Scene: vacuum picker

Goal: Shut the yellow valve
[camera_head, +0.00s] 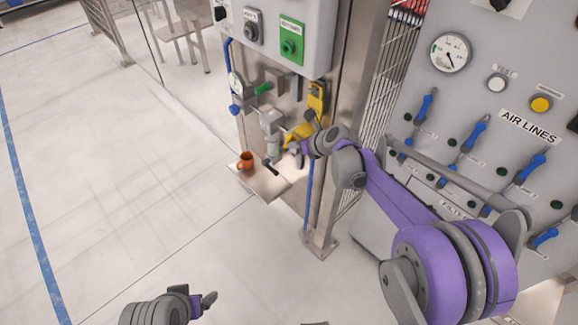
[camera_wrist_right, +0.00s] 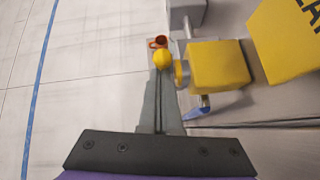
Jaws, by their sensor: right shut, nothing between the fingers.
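The yellow valve (camera_head: 299,131) is on the steel panel, partly hidden behind my right gripper (camera_head: 293,150). In the right wrist view it shows as a yellow block (camera_wrist_right: 219,65) with a round yellow disc on its left side. A yellow rounded knob (camera_wrist_right: 162,60) lies left of the disc, right at the tips of my right gripper (camera_wrist_right: 161,72). The fingers are together and hold nothing; I cannot tell whether they touch the knob. My left gripper (camera_head: 205,300) is low in the head view, over the floor and far from the valve. Its finger opening is not clear.
A grey pipe fitting (camera_head: 271,124), a green handle (camera_head: 263,88) and a gauge (camera_head: 235,83) are left of the valve. An orange mug (camera_head: 246,161) stands on the ledge below. The air lines panel (camera_head: 480,90) is at right. The floor at left is clear.

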